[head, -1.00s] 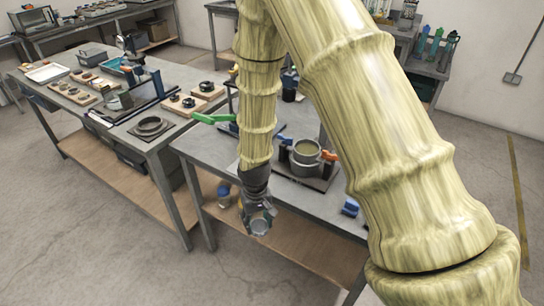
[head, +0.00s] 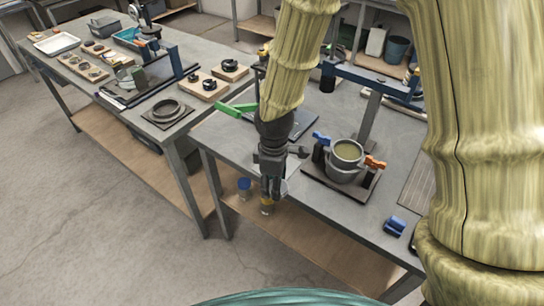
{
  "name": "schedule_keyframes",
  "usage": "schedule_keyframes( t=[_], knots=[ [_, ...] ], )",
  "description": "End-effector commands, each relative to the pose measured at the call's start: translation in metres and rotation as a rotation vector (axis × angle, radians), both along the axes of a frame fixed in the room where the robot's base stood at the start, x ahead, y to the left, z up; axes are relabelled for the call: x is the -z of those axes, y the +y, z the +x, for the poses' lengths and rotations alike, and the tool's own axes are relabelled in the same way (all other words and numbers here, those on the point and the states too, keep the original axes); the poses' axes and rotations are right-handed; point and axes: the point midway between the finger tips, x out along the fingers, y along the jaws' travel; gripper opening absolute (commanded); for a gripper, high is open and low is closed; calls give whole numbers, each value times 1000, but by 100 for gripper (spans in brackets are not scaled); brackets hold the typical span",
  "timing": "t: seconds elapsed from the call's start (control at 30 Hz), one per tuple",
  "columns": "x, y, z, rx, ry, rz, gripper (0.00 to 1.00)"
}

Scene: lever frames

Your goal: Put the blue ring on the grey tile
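No blue ring shows clearly. A small blue piece (head: 396,226) lies near the front right edge of the near table, and I cannot tell whether it is a ring. A blue-topped item (head: 244,184) stands on the shelf below. A flat dark grey square plate (head: 154,122) on the left table's corner bears a grey ring (head: 176,106); I cannot tell whether this plate is the grey tile. My gripper (head: 268,194) points down at the near table's front edge. Its fingers look close together, but their gap is too small to judge. I see nothing clearly held.
A green lever (head: 236,110) sticks out at the near table's left. Wooden blocks (head: 203,88) stand on the left table (head: 185,125).

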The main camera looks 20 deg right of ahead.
Motion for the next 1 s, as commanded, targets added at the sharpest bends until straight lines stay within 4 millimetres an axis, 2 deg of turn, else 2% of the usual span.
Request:
schedule_keyframes(
  t=[0.3, 0.6, 0.8, 1.0],
  knots=[
    [3, -18, 64, 7, 0, 1, 23],
    [9, -31, 117, 6, 0, 1, 23],
    [12, -35, 131, 3, 1, 0, 23],
    [20, -34, 132, 3, 1, 0, 23]
  ],
)
